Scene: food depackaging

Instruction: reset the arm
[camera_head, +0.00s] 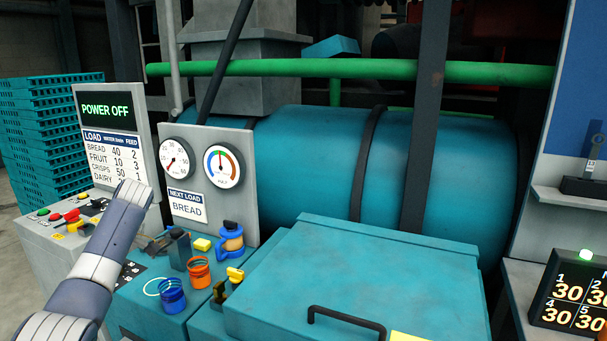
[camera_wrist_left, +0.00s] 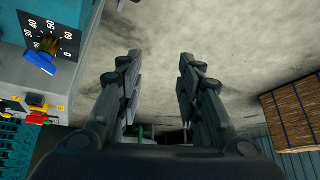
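My left arm (camera_head: 105,255) comes in from the lower left and reaches up in front of the control panel. In the left wrist view my left gripper (camera_wrist_left: 159,78) has its two dark fingers spread wide apart. Nothing is between them; a grey, stained surface shows beyond. In the head view I cannot clearly make out the fingers. My right arm and right gripper do not show in either view.
The power-off panel (camera_head: 107,135) and its button console (camera_head: 50,240) stand beside my arm.

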